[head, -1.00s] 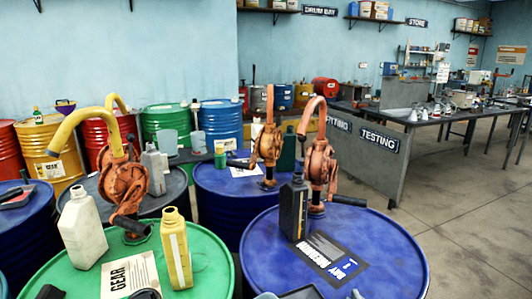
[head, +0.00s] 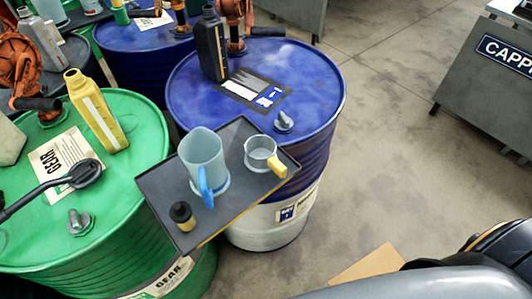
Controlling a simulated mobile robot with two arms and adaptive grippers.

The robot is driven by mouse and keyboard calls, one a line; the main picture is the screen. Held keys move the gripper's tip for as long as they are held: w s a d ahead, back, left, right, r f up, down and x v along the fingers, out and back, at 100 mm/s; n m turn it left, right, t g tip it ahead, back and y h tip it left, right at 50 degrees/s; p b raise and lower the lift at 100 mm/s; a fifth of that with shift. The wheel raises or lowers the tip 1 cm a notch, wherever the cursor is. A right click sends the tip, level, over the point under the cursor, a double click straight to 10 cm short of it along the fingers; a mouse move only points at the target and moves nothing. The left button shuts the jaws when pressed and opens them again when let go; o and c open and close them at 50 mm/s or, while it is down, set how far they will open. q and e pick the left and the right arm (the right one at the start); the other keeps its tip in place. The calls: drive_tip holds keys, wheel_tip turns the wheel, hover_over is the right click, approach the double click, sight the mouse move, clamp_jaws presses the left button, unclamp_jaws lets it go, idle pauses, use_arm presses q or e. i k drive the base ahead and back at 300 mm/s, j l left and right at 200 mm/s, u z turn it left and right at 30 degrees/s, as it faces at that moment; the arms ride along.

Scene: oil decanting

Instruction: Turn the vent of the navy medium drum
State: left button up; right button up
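A blue drum (head: 310,80) with a white lower band stands at the centre of the head view. Its top carries a dark label sheet (head: 252,90), too small to read fully. A grey vent knob (head: 284,122) stands on the near part of its top, with nothing touching it. A dark bottle (head: 213,45) and an orange pump (head: 236,20) stand at the back of the same top.
A dark tray (head: 232,214) with a clear jug (head: 204,158), a cup (head: 262,150) and a small black-capped bottle (head: 182,214) is in front of the drum. A green drum (head: 130,160) stands left.

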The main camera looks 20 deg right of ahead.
sight(285, 123)
drive_tip(key=k+l+z, duration=0.15)
drive_tip(key=z, duration=0.35)
drive_tip(key=k+l+z, duration=0.1)
drive_tip(key=l+z, duration=0.15)
drive_tip(key=z, duration=0.25)
